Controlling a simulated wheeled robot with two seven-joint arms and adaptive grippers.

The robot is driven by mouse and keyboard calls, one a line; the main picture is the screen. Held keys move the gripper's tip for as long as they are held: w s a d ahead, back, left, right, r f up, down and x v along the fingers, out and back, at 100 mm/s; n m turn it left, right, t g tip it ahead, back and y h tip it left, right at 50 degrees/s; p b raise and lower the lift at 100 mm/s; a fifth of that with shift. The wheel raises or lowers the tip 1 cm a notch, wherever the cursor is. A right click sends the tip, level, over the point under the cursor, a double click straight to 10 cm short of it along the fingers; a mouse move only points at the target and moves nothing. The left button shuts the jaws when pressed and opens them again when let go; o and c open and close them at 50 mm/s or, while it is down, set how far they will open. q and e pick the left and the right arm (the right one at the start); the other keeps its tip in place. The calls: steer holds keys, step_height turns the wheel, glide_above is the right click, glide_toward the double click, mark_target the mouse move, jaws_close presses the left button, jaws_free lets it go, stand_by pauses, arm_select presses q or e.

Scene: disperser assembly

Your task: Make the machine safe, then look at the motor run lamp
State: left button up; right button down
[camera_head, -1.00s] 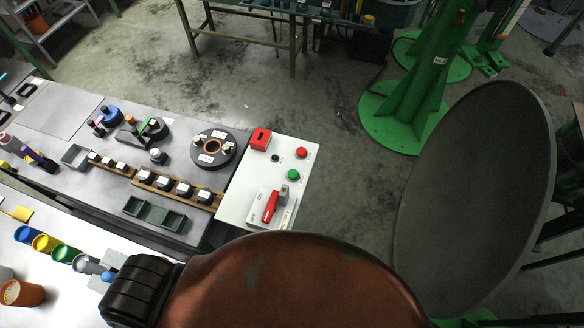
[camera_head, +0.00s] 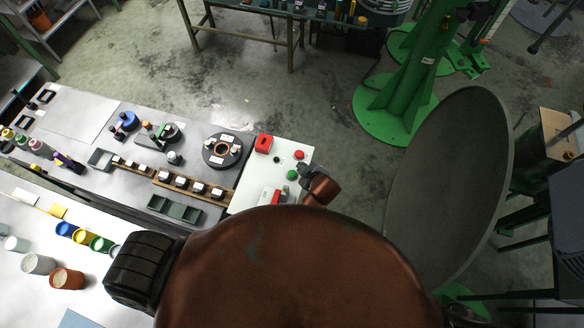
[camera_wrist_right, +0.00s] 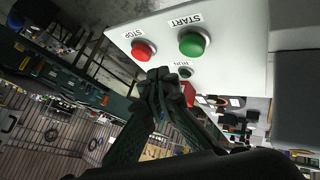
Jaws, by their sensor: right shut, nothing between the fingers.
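The white control panel (camera_head: 250,195) stands at the right end of the grey bench. It carries a red STOP button (camera_head: 299,155), a green START button (camera_head: 292,174) and the small RUN lamp (camera_head: 276,158). In the right wrist view the STOP button (camera_wrist_right: 143,50), START button (camera_wrist_right: 193,44) and RUN lamp (camera_wrist_right: 185,72) are clear; the lamp looks dark. A red switch handle (camera_head: 277,195) is partly hidden by my arm; its setting is unclear. My right gripper (camera_wrist_right: 165,75) is shut and empty, in front of the panel near STOP and the lamp. My left gripper is out of view.
A green stand (camera_head: 400,95) rises beyond.

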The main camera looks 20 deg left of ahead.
arm_select(q)
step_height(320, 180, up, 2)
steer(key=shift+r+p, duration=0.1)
steer(key=shift+p, duration=0.5)
arm_select(e)
steer(key=s+a+r+n, duration=0.1)
steer(key=a+r, duration=0.2)
steer(key=r, duration=0.2)
steer(key=shift+a+r+n+y, duration=0.2)
steer(key=shift+n+y, duration=0.1)
steer(key=shift+y, duration=0.1)
steer(key=b, duration=0.7)
glide_above(293, 175)
step_height(293, 175, down, 8)
steer(key=shift+s+r, duration=0.1)
steer(key=shift+r, duration=0.1)
steer(key=shift+a+f+b, duration=0.1)
steer(key=shift+f+b, duration=0.2)
steer(key=shift+f, duration=0.35)
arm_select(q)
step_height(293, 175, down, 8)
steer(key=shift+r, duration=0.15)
